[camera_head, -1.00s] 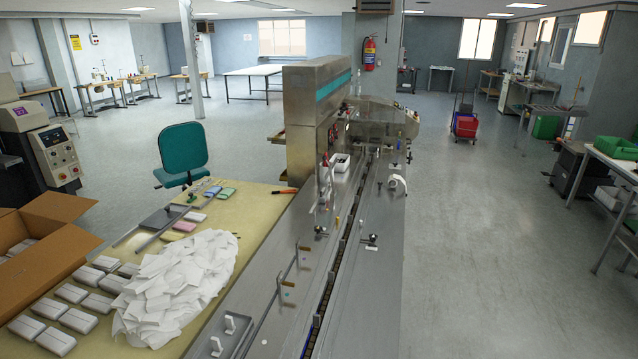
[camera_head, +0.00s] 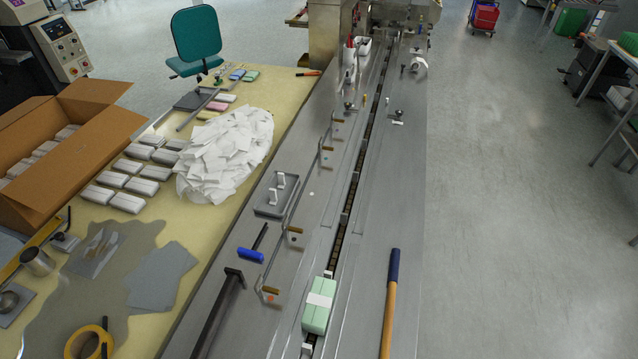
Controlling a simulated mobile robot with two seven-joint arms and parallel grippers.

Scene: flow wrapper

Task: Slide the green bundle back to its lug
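The green bundle (camera_head: 319,305), pale green with a white band, lies on the chain track of the wrapper's infeed at the bottom middle of the head view. White lugs stand along the track. One lug (camera_head: 307,349) shows just below the bundle's near end, with a small gap that I cannot judge exactly. Another lug (camera_head: 328,274) shows at its far end. Neither of my grippers is in view.
A stick with a blue grip (camera_head: 392,290) lies right of the track. A blue-handled tool (camera_head: 250,254), a bent rail (camera_head: 297,200) and a small tray (camera_head: 277,194) are left of it. White packs, a paper heap (camera_head: 228,150) and a carton (camera_head: 60,150) cover the yellow table.

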